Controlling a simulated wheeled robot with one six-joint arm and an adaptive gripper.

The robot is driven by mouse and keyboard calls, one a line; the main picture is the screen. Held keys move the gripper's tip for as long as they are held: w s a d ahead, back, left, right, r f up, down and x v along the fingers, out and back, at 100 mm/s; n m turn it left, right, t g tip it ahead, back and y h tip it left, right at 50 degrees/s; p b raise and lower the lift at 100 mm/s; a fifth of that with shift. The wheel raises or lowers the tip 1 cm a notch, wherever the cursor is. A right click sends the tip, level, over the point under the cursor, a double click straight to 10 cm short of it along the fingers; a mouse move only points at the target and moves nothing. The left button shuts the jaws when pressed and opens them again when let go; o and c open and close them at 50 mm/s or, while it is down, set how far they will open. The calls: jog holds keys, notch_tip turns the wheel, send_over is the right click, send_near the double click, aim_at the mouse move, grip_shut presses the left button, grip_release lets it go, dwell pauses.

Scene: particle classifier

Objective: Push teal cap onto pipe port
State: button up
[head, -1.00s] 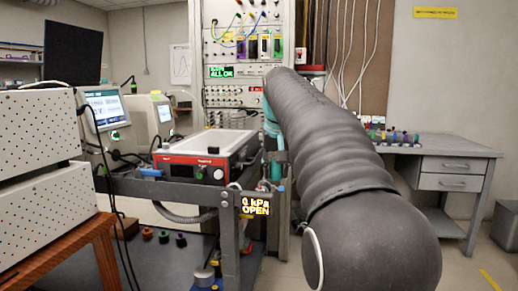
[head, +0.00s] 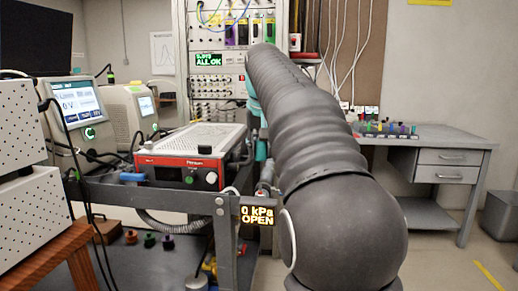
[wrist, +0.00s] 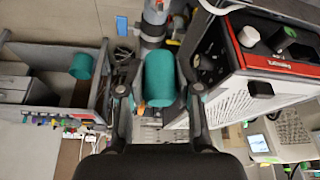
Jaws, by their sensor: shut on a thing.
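A teal cap (wrist: 160,80) sits between the two fingers of my gripper (wrist: 159,90) in the wrist view. The fingers are shut on its sides. A grey pipe (wrist: 154,32) with a dark band lies just beyond the cap, in line with it. The cap hides the pipe's near end, so I cannot tell whether they touch or whether the cap is on the port. In the head view my dark arm covers the gripper and the cap.
A red-and-white instrument (head: 192,162) stands on a grey cart, close to my gripper's right in the wrist view. A display (head: 258,215) on the cart reads 0 kPa OPEN. Another teal cylinder (wrist: 82,66) shows at the wrist view's left. A desk (head: 440,150) stands at the right.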

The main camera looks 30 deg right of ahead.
aim_at(260, 187)
jog(key=shift+a, duration=0.1)
jog(key=shift+s+m, duration=0.1)
jog(key=shift+m, duration=0.4)
jog(key=shift+f+b, duration=0.4)
jog(key=shift+f, duration=0.05)
jog(key=shift+f+b, duration=1.7)
jog(key=shift+f, duration=0.75)
jog(key=shift+r+m+h+p, duration=0.1)
jog(key=shift+m+h+p, duration=0.2)
jog(key=shift+p, duration=0.4)
jog(key=shift+f+b, duration=1.15)
jog(key=shift+f, duration=0.7)
jog(key=o, duration=1.1)
jog(key=shift+c, duration=0.2)
jog(key=shift+o, duration=0.2)
